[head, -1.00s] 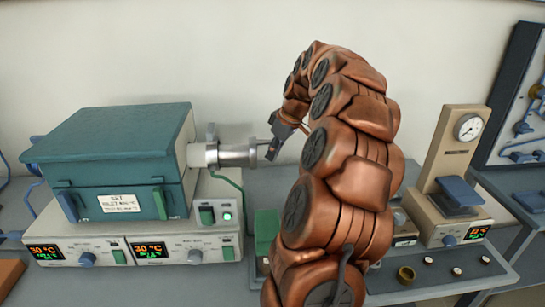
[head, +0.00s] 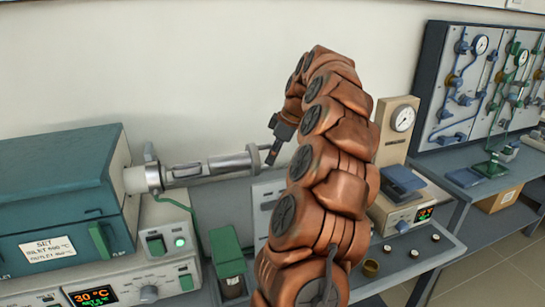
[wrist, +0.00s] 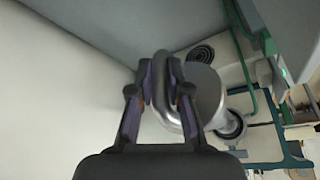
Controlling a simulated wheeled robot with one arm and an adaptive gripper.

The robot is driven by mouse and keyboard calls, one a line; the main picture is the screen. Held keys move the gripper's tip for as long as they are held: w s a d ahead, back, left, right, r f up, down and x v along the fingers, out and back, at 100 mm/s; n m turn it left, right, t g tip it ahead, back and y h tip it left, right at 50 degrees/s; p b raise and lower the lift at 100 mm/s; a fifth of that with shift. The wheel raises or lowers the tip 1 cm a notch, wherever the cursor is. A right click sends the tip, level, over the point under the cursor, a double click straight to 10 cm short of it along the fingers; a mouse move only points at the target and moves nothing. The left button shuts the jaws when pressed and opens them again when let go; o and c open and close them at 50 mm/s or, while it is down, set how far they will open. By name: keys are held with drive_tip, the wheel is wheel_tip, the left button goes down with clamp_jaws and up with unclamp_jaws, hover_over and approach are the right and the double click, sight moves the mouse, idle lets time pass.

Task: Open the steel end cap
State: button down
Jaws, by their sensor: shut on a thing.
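The steel end cap (head: 254,157) is at the right end of a horizontal tube (head: 190,170) that sticks out from the teal furnace (head: 70,190). A grey, partly glassy-looking length lies between the furnace flange (head: 153,175) and the cap. In the wrist view the cap (wrist: 206,95) is a round shiny body with a curved handle (wrist: 165,75). My gripper (head: 273,152) is at the cap's right side. In the wrist view my gripper (wrist: 164,95) has its two fingers on either side of the handle, shut on it.
A green-topped box (head: 227,247) stands below the tube. A tan gauge stand (head: 395,135) is right of my arm, with several small crucibles on the bench (head: 440,262) before it. A blue-framed panel (head: 475,85) stands at the back right. The wall behind the tube is bare.

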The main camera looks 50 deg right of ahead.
drive_tip(key=shift+w+r, duration=0.15)
drive_tip(key=shift+r, duration=0.05)
drive_tip(key=c, duration=1.4)
unclamp_jaws()
drive_tip(key=shift+d, duration=0.1)
drive_tip(key=shift+c, duration=0.2)
drive_tip(key=o, duration=0.3)
drive_tip(key=shift+f, duration=0.15)
drive_tip(key=v, duration=0.7)
drive_tip(key=shift+r, duration=0.2)
